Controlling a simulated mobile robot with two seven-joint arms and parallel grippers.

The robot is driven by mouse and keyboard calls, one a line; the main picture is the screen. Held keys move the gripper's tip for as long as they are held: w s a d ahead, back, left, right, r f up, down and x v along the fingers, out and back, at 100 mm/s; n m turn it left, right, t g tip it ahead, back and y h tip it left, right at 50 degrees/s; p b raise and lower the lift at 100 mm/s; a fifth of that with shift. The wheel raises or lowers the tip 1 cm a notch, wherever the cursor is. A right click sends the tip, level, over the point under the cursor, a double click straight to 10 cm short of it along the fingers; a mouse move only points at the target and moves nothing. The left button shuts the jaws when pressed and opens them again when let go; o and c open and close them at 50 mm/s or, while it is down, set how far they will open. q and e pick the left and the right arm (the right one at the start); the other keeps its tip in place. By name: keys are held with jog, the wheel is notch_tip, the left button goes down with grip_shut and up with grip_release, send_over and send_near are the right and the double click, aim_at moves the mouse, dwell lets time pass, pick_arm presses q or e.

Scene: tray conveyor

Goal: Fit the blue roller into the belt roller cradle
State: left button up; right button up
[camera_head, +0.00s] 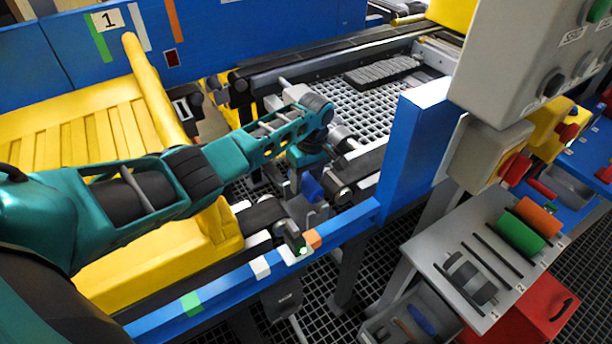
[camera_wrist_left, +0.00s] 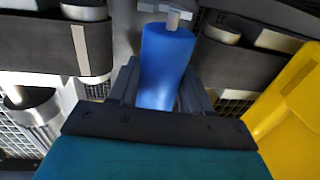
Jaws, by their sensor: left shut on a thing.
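My left gripper (camera_head: 303,184) points down over the gap in the conveyor and is shut on the blue roller (camera_head: 312,189). The left wrist view shows the blue roller (camera_wrist_left: 166,62) lengthwise between the two grey fingers (camera_wrist_left: 160,90). A pale T-shaped metal piece (camera_wrist_left: 168,14) shows at its far end; I cannot tell whether it is the roller's axle or part of the cradle. Grey metal of what looks like the cradle (camera_head: 313,216) shows below the roller in the gap. The arm and fingers hide much of it, and whether the roller touches it is unclear. My right gripper is not in view.
Black belt sections (camera_wrist_left: 58,42) lie on both sides of the gap. A blue rail (camera_head: 350,222) runs along the near side, with a blue post (camera_head: 415,140) to the right. A grey rack (camera_head: 470,240) holds orange, green and black rollers. A yellow guard (camera_head: 285,110) stands left.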

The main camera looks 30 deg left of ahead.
aim_at(309, 176)
pick_arm(q)
jog(key=shift+f, duration=0.4)
jog(key=shift+p, duration=0.85)
dwell(1.4)
jog(key=shift+f+b, duration=1.95)
jog(key=shift+f, duration=0.6)
jog(key=o, duration=1.4)
jog(key=r+p, duration=0.1)
jog(key=r, duration=0.2)
jog(key=r+p, duration=0.1)
jog(key=r, duration=0.3)
jog(key=w+r+p, duration=0.1)
jog(key=r, duration=0.3)
jog(key=shift+d+r, duration=0.25)
jog(key=shift+d, duration=0.1)
jog(key=shift+w+r, duration=0.1)
jog(key=shift+r, duration=0.6)
jog(key=shift+d, duration=0.1)
